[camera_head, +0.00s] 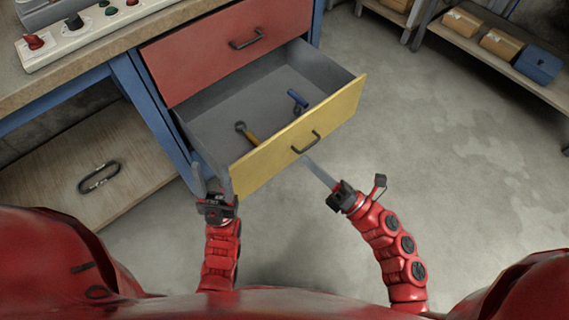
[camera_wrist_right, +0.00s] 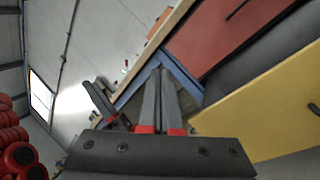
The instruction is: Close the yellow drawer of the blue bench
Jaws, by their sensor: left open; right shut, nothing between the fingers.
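The yellow-fronted drawer (camera_head: 272,154) of the blue bench (camera_head: 150,107) is pulled out, under a shut red drawer (camera_head: 215,47). Its dark handle (camera_head: 306,143) is on the front. The yellow front also shows at the right of the right wrist view (camera_wrist_right: 262,112). My left gripper (camera_head: 210,172) is open and empty at the left end of the yellow front. My right gripper (camera_head: 308,161) is shut and empty, its fingertips close to the front's lower edge below the handle. I cannot tell whether either touches the drawer. The right fingers also show in the wrist view (camera_wrist_right: 160,72).
In the open drawer lie a yellow-handled tool (camera_head: 246,133) and a blue tool (camera_head: 297,99). A panel with knobs (camera_head: 75,30) stands on the bench top. A shelf (camera_head: 490,47) with boxes is at upper right. The floor to the right (camera_head: 450,170) is clear.

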